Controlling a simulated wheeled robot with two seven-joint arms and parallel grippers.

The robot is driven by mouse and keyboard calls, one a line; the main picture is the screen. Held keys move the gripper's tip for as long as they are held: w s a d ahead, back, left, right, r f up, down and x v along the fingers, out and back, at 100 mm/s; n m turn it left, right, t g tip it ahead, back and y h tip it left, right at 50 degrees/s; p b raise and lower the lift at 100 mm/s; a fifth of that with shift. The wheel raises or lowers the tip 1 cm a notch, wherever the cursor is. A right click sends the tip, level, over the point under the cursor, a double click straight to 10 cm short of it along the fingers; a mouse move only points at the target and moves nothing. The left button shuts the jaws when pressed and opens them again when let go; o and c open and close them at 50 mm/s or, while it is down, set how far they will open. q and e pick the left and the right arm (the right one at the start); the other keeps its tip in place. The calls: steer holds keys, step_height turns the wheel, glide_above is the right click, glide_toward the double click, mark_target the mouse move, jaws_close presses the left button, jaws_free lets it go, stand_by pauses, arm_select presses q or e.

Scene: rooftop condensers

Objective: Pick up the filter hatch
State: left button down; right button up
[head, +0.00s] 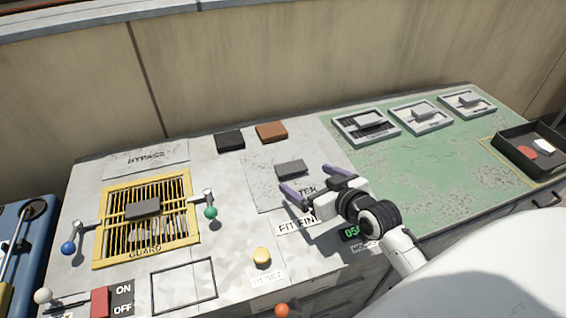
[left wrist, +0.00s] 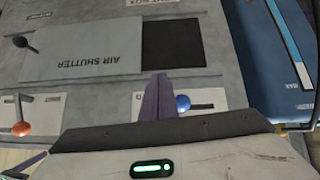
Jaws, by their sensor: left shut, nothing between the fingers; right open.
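The filter hatch (head: 262,195) is a pale grey, scuffed plate on the worktop in the head view, with a dark block handle (head: 290,169) on it. Its lettering is partly hidden by my right gripper; "TER" shows. My right gripper (head: 305,177) is open and empty over the hatch's right part. Its fingertips point at the handle, one toward each side; the handle is not gripped, and I cannot tell the height between them. My left gripper (left wrist: 159,84) shows only in the left wrist view, shut and empty, near a panel lettered AIR SHUTTER (left wrist: 100,65).
A yellow guard grille (head: 107,228) stands left of the hatch, between levers with blue and green knobs. Black (head: 230,140) and brown (head: 271,131) blocks lie behind. A green mat (head: 430,165) with framed filters is at right, beside a black tray (head: 507,162). A yellow button (head: 262,256) is in front.

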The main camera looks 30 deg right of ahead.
mark_target(291, 167)
steer(key=x, duration=0.3)
steer(key=shift+d+r+x, duration=0.1)
steer(key=shift+d+x, duration=0.05)
steer(key=shift+x, duration=1.15)
steer(key=shift+d+r+x, duration=0.1)
steer(key=shift+d+x, duration=0.05)
steer(key=shift+x, duration=1.2)
steer(key=c, duration=1.3)
steer(key=shift+w+r, duration=0.1)
steer(key=shift+r, duration=0.1)
steer(key=shift+c, duration=0.4)
